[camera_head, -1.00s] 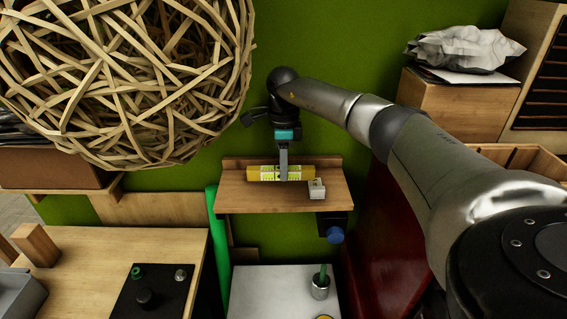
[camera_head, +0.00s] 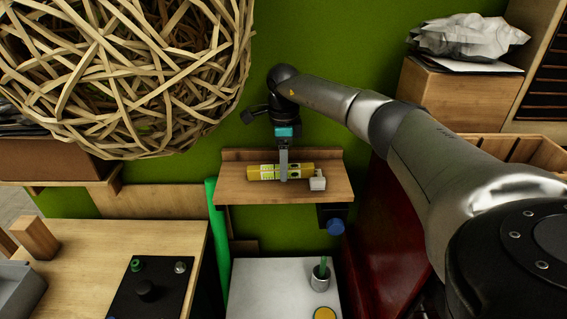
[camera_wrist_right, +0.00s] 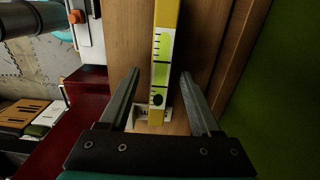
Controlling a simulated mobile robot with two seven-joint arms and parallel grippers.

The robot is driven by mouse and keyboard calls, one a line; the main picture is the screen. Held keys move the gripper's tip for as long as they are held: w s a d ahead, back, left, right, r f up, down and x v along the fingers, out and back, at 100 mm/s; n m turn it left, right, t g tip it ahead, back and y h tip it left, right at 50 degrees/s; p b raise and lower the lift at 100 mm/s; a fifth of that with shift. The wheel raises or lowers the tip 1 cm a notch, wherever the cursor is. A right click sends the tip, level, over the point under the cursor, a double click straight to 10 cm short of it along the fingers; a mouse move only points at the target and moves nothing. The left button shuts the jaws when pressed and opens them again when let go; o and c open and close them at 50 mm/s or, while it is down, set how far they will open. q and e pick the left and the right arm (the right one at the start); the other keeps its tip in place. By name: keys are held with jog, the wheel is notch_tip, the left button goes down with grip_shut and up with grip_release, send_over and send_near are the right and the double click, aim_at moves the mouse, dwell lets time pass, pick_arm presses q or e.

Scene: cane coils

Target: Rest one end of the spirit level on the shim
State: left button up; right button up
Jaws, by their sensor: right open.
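The yellow spirit level (camera_head: 258,173), with pale and green markings, lies along the wooden shelf (camera_head: 240,192). It also shows in the right wrist view (camera_wrist_right: 164,45). The small pale grey shim (camera_head: 317,184) is at the level's right end; in the wrist view the shim (camera_wrist_right: 141,112) shows beside and partly beneath that end. I cannot tell whether the level bears on it. My right gripper (camera_head: 283,178) is at the middle of the level. In the wrist view its open fingers (camera_wrist_right: 158,78) stand on either side of the level, with gaps. My left gripper is out of view.
The shelf has a raised back lip against the green wall (camera_head: 330,120). A blue knob (camera_head: 335,226) is below its right side. A white surface (camera_head: 265,285) with a metal cup (camera_head: 320,281) lies lower. A large woven cane ball (camera_head: 120,80) hangs at upper left.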

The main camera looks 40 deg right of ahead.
notch_tip(320, 180, up, 12)
jog(key=shift+b, duration=0.45)
